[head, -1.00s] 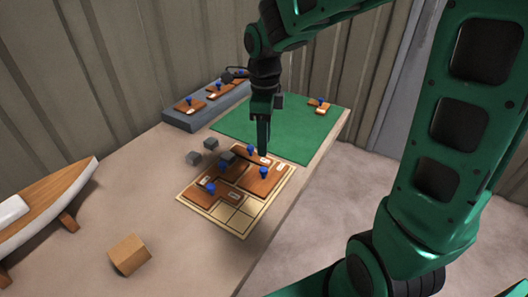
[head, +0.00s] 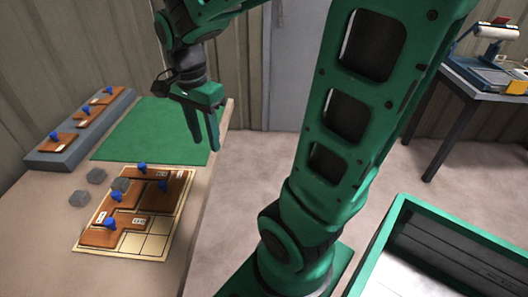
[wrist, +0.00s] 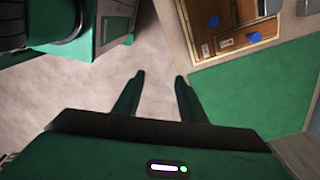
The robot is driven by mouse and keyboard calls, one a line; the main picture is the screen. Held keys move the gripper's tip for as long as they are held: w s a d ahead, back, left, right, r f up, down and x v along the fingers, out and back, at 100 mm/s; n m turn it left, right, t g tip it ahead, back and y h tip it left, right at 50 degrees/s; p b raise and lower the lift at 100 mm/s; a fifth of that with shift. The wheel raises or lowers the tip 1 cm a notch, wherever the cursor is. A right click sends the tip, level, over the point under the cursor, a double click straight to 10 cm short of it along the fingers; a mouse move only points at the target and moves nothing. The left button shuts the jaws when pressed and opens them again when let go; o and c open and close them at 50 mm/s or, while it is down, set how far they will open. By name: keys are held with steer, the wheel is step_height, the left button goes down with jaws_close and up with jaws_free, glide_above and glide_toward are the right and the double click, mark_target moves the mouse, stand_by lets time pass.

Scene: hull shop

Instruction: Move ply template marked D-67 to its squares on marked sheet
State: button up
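The marked sheet (head: 166,222) lies on the bench with several brown ply templates on it, each with a blue knob, such as the near L-shaped one (head: 97,237). Bare squares show at its near right. Three more templates, one at the near end (head: 58,146), lie on the grey rack. The labels are too small to read, so I cannot tell which template is D-67. My gripper (head: 204,142) is open and empty, held above the bench's right edge by the green mat. In the wrist view my gripper (wrist: 160,75) has bare floor between its fingers.
The green mat (head: 130,140) lies beyond the sheet; my gripper hides part of it. Grey blocks (head: 79,198) stand left of the sheet, one on it. A green-rimmed bin (head: 470,243) is at right. A dark side table (head: 470,85) stands behind.

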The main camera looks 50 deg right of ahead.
steer(key=s+d+f+n, duration=0.1)
steer(key=s+d+n, duration=0.2)
steer(key=s+n, duration=0.2)
steer(key=s+d+f+n, duration=0.1)
steer(key=s+d+n, duration=0.3)
steer(key=s, duration=0.5)
steer(key=shift+s+f+n+y, duration=0.2)
steer(key=shift+n+y, duration=0.2)
steer(key=shift+n, duration=0.2)
steer(key=shift+w+f, duration=0.25)
steer(key=shift+w, duration=0.35)
